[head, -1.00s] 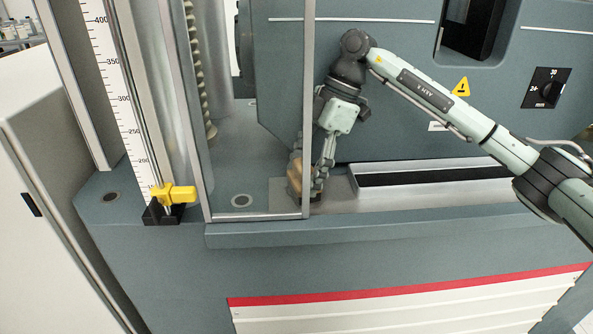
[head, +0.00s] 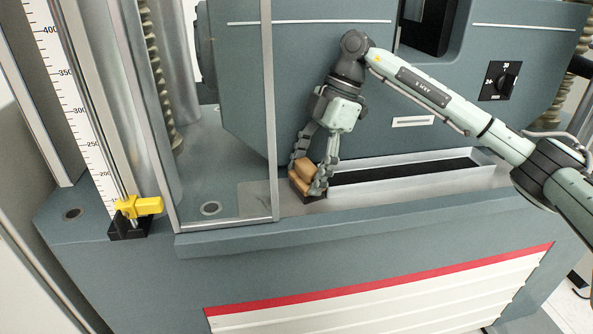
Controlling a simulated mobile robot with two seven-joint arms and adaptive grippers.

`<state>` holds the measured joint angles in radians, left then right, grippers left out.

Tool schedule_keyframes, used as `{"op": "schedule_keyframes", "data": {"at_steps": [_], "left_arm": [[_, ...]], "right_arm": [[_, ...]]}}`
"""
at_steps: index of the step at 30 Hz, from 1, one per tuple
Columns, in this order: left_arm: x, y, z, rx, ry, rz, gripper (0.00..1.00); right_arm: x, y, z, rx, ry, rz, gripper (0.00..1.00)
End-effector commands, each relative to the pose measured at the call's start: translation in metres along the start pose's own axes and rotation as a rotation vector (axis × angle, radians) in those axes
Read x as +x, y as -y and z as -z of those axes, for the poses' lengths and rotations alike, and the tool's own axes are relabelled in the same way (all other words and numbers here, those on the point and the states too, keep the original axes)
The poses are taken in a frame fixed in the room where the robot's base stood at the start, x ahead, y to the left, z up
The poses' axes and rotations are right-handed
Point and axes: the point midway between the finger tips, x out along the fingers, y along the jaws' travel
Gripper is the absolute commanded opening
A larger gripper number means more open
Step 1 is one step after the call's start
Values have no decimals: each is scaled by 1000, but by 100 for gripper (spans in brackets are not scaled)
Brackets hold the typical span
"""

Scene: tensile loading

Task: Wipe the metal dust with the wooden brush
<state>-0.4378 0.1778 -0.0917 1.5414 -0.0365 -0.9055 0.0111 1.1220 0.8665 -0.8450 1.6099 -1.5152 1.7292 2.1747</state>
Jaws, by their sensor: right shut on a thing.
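A wooden brush (head: 301,184) with a light brown body and a dark underside is held in my right gripper (head: 308,176). The gripper's fingers are shut on both sides of the brush and point down. The brush is low over the machine's bed, at the left end of the long dark-bottomed tray, just right of the clear door's metal post. It looks at or very near the surface; contact is not clear. A greyish patch (head: 254,197) shows on the bed behind the clear panel; I cannot tell if it is metal dust. My left gripper is not in view.
The metal-framed clear door (head: 268,110) stands close left of the gripper. The tray (head: 405,172) runs right along the bed. A yellow clamp (head: 138,206) sits on the scale rod at left. The machine's grey body rises behind the arm.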

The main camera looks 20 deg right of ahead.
Motion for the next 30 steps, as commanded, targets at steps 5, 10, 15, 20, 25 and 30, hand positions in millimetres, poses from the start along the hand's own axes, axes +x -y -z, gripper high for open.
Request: {"op": "schedule_keyframes", "data": {"at_steps": [5,10,15,20,25,30], "left_arm": [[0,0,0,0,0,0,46],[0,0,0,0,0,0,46],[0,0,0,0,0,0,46],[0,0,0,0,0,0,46],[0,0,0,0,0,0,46],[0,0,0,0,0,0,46]], "right_arm": [[-1,1,-3,1,4,2,33],[2,-1,5,-2,2,2,33],[9,-5,18,-2,2,2,33],[14,-8,27,-1,3,3,33],[16,-9,31,0,3,3,33],[20,-12,44,-3,3,4,33]]}}
